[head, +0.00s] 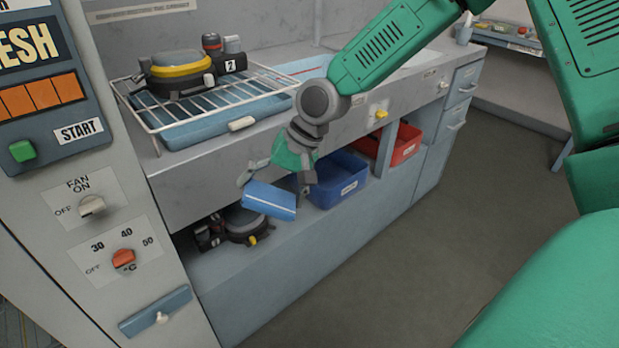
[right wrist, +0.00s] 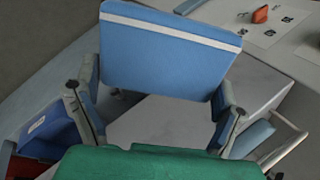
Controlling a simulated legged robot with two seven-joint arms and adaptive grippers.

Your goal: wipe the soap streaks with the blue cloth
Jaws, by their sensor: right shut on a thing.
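The blue cloth (head: 269,200), a flat folded pad with a white stripe, is held in my right gripper (head: 276,182). It hangs tilted in front of the cabinet's open shelf, below the counter edge. In the right wrist view the cloth (right wrist: 170,55) spans between the two fingers of my right gripper (right wrist: 155,88), which are shut on it. I cannot make out soap streaks in either view. My left gripper is not in view.
A wire rack (head: 152,118) with a yellow-ringed breathing unit (head: 178,70) stands over a blue tray (head: 222,122) on the counter. A blue bin (head: 340,183), a red bin (head: 405,146) and another dark unit (head: 240,222) sit below. A control panel (head: 95,205) stands left. Floor at right is clear.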

